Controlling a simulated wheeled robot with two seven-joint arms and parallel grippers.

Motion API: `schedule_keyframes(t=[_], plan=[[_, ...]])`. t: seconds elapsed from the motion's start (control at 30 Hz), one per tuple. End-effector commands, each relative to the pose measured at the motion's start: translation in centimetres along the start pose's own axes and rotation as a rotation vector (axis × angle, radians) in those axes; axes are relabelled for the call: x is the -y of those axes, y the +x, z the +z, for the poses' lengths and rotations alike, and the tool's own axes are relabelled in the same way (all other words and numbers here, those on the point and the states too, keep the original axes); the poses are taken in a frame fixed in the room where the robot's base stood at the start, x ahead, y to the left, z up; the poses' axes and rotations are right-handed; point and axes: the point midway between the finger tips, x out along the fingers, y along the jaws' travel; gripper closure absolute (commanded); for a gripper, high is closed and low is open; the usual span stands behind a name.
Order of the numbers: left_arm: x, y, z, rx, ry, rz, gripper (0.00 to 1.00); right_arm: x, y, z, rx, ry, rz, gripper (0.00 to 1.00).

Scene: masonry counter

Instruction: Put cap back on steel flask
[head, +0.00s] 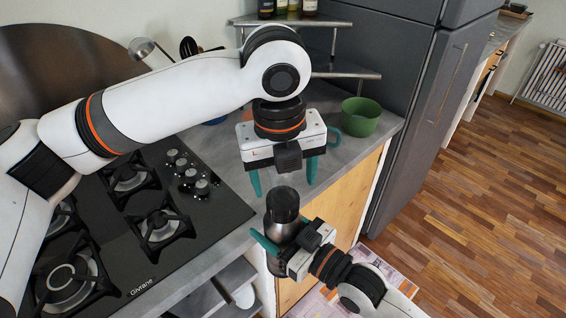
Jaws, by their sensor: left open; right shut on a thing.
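The steel flask (280,230) is upright near the counter's front edge, its lower part partly covered by my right gripper. A dark cylindrical cap (283,205) sits on the flask's top; I cannot tell whether it is fully seated. My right gripper (281,245) comes from the lower right and is shut on the flask's body, with one teal finger showing on its left side. My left gripper (284,185) points down just above the cap. Its two teal fingers are spread apart with nothing between them.
A black gas hob (225,207) fills the left of the counter. A corner shelf (345,74) with bottles is behind my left arm. A grey fridge (402,130) stands to the right.

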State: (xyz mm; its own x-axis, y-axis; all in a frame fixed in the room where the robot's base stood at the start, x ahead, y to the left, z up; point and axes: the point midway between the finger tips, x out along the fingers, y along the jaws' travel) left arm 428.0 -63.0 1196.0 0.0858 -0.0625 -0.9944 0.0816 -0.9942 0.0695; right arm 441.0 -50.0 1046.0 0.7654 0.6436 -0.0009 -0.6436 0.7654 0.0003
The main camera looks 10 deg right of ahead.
Motion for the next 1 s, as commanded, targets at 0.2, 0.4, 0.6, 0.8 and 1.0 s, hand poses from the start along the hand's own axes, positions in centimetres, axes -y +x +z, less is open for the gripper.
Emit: schedule_keyframes(t=[0.2,0.4,0.6,0.8,1.0], plan=[[0.0,-0.6,-0.1,0.013,-0.499,-0.026,0.3,0.0,0.0,0.2,0.005,-0.001,0.0,0.99],[0.0,-1.1,-0.1,0.016,-0.965,-0.054,0.3,0.0,0.0,0.2,0.005,-0.001,0.0,0.99],[0.0,-1.6,-0.2,0.007,-1.432,-0.085,0.3,0.0,0.0,0.2,0.005,-0.001,0.0,0.99],[0.0,-2.1,-0.2,-0.009,-1.82,-0.111,0.3,0.0,0.0,0.2,0.005,-0.001,0.0,0.99],[0.0,-2.3,-0.2,-0.021,-2.028,-0.126,0.3,0.0,0.0,0.2,0.005,-0.001,0.0,0.99]])
